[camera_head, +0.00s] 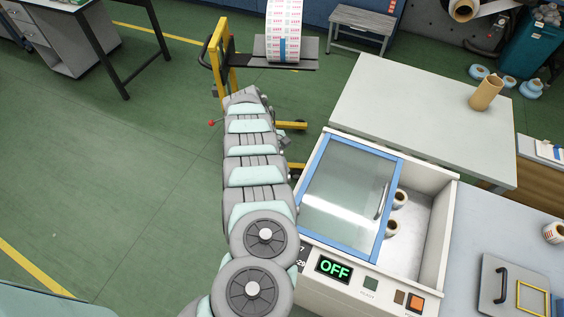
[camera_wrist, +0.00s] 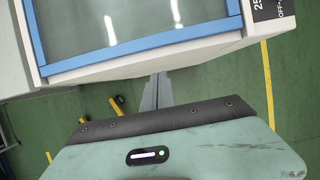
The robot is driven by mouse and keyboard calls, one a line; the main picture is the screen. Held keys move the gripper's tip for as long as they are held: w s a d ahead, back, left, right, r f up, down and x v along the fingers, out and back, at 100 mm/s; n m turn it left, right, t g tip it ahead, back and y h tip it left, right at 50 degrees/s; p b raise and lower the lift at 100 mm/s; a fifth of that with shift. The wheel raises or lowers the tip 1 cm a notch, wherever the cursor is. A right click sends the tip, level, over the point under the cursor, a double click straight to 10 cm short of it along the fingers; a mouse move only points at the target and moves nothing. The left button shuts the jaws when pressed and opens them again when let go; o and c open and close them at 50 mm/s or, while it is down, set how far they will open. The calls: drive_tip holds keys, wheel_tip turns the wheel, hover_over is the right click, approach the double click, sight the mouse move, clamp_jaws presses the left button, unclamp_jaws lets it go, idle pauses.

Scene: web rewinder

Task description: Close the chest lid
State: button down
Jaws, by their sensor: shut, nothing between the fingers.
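The chest (camera_head: 448,215) is a white box with a sliding glass lid (camera_head: 345,185) in a blue frame. The lid covers the left part of the chest, and the right part is open. A grey bar handle (camera_head: 382,201) stands near the lid's right edge. In the wrist view, the lid (camera_wrist: 135,22) and the chest's white outer wall (camera_wrist: 150,64) fill the top. My gripper (camera_wrist: 157,82) is shut and empty, with its tips close to that wall, outside the chest; I cannot tell whether they touch. In the head view my arm hides most of the gripper.
Label rolls (camera_head: 392,226) lie in the open part of the chest. A pale table (camera_head: 420,110) stands behind, a grey counter (camera_head: 480,235) to the right, a yellow lift (camera_head: 222,60) behind my arm. Green floor is free at left.

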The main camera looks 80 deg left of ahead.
sight(299, 185)
drive_tip(key=w+f, duration=0.1)
drive_tip(key=w+d+f+p, duration=0.1)
drive_tip(key=w+d+f, duration=0.1)
drive_tip(key=f, duration=0.1)
drive_tip(key=shift+w+d+f, duration=0.1)
drive_tip(key=shift+w+d, duration=0.15)
drive_tip(key=shift+w, duration=0.1)
drive_tip(key=shift+w+d+f+p, duration=0.15)
drive_tip(key=shift+w+d+p, duration=0.2)
drive_tip(key=shift+w+d, duration=0.15)
